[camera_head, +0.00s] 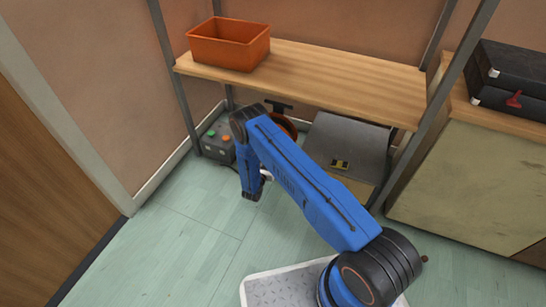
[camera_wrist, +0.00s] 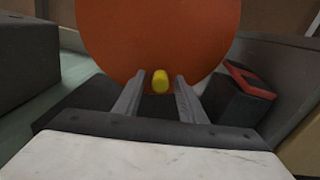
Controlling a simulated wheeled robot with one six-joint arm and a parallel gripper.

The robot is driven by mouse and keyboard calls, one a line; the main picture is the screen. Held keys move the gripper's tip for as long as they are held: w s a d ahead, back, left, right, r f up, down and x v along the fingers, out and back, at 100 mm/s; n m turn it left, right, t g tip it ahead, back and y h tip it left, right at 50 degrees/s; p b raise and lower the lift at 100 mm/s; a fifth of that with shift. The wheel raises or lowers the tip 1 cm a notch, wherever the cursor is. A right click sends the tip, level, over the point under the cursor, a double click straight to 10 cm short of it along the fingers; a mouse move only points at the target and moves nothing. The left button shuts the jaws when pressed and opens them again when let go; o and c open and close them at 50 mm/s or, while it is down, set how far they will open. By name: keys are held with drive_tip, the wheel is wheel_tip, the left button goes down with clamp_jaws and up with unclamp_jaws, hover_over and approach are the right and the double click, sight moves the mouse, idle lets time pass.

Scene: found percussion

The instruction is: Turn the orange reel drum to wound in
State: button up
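The orange reel drum (camera_wrist: 158,35) fills the upper middle of the wrist view, its flat round face towards my gripper. A small yellow knob (camera_wrist: 160,82) stands out low on that face. My gripper (camera_wrist: 160,80) is open, with one finger on each side of the knob and a visible gap to both. I cannot tell how deep the knob sits between the fingertips. In the head view only a part of the drum's orange rim (camera_head: 290,128) shows beneath the shelf, behind my blue arm. The gripper's fingers are mostly hidden there.
A grey box with coloured buttons (camera_head: 218,149) stands left of the drum. A grey sloped case (camera_head: 350,140) is to its right. The wooden shelf (camera_head: 330,82), bearing an orange bin (camera_head: 228,52), is above. Black cases (camera_head: 512,75) lie at right. The floor (camera_head: 185,235) at front left is clear.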

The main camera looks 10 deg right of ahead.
drive_tip(key=shift+x, duration=0.8)
drive_tip(key=shift+c, duration=0.2)
clamp_jaws()
drive_tip(key=shift+a, duration=0.1)
